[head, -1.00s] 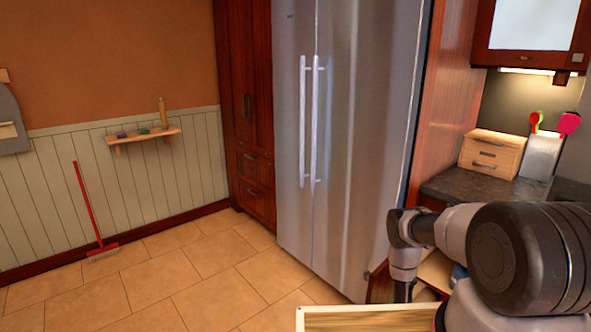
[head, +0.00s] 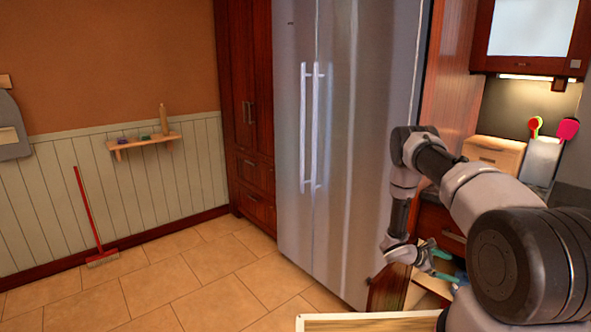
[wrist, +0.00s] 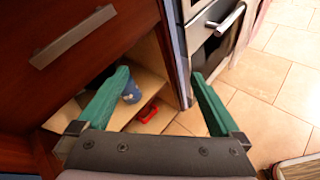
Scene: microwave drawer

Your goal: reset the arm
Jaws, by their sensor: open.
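My gripper (head: 445,258) hangs at the lower right of the head view, its green fingers spread apart over an open wooden drawer or compartment (head: 420,297). In the wrist view my gripper (wrist: 160,76) is open with nothing between its fingers. The left finger partly hides the blue object. My arm is bent, with its elbow raised in front of the fridge's right side.
A steel fridge (head: 345,150) stands left of the arm. A dark appliance front with a handle (wrist: 216,40) and a wooden drawer front (wrist: 75,45) flank the gripper. A small wooden box (head: 495,152) is on the counter.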

